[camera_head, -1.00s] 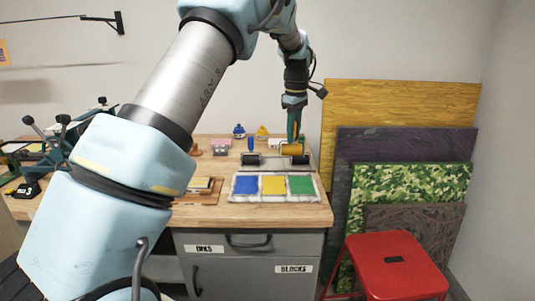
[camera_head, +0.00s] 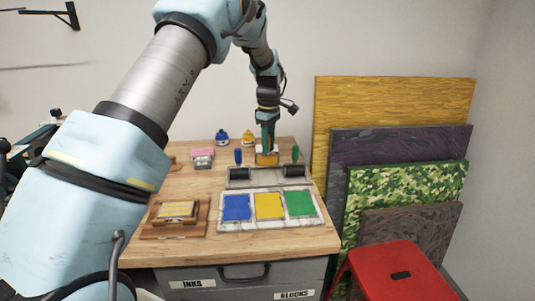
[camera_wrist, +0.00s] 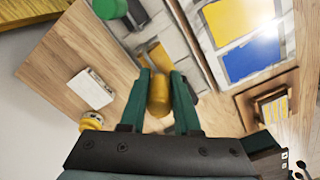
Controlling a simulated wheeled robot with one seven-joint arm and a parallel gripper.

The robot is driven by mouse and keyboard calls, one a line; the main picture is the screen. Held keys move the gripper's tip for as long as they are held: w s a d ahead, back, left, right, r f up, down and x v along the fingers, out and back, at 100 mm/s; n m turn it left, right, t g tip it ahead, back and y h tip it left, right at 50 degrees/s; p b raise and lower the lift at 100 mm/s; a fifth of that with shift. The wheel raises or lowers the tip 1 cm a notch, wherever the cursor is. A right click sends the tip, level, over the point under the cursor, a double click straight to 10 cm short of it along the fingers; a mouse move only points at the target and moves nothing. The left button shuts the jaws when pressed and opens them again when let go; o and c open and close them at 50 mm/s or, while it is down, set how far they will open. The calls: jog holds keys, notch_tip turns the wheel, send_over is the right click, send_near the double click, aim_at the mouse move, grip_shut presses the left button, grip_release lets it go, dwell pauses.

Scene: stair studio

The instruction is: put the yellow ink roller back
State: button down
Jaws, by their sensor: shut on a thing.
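My gripper (camera_head: 267,148) is shut on the yellow ink roller (camera_head: 266,160), over the middle of the roller rack (camera_head: 239,183) in the head view. In the wrist view the yellow roller (camera_wrist: 158,95) sits between the two green fingers of my gripper (camera_wrist: 160,80). The rack holds a blue-handled roller (camera_head: 238,157) on the left and a green-handled roller (camera_head: 295,153) on the right, with dark rollers in front. I cannot tell whether the yellow roller touches the rack.
The ink tray (camera_head: 268,226) with blue, yellow and green pads lies in front of the rack. A wooden block holder (camera_head: 176,212) is to its left. Ink bottles (camera_head: 221,137) and a pink item (camera_head: 203,155) stand behind. Boards and a red stool (camera_head: 395,272) are at the right.

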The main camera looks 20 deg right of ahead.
aim_at(268, 157)
notch_tip(268, 157, down, 3)
jog(key=shift+f+p, duration=0.1)
jog(key=shift+p, duration=0.55)
jog(key=shift+f, duration=0.2)
jog(key=shift+f, duration=0.1)
jog(key=shift+f, duration=0.35)
jog(key=c, duration=0.6)
grip_release()
jog(key=shift+c, duration=0.2)
